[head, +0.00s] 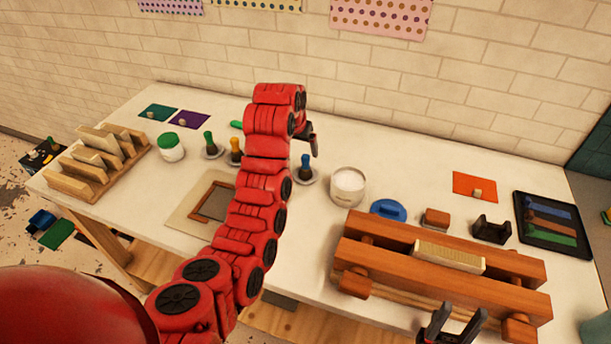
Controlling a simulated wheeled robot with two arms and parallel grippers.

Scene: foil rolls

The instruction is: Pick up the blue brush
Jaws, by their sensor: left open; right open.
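The blue brush (305,166) stands upright on a small grey dish near the middle of the white table (330,222). My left gripper (312,143) is at the end of the long red arm, just above and behind the blue brush in the head view. Its dark fingers are open and partly hidden by the arm, and I cannot tell how far they are from the brush. My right gripper (455,326) is open and empty at the bottom edge, in front of the wooden press.
A white pot (347,186) is close right of the blue brush. A large wooden press (440,265) fills the right front. A wooden rack (97,165) stands far left.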

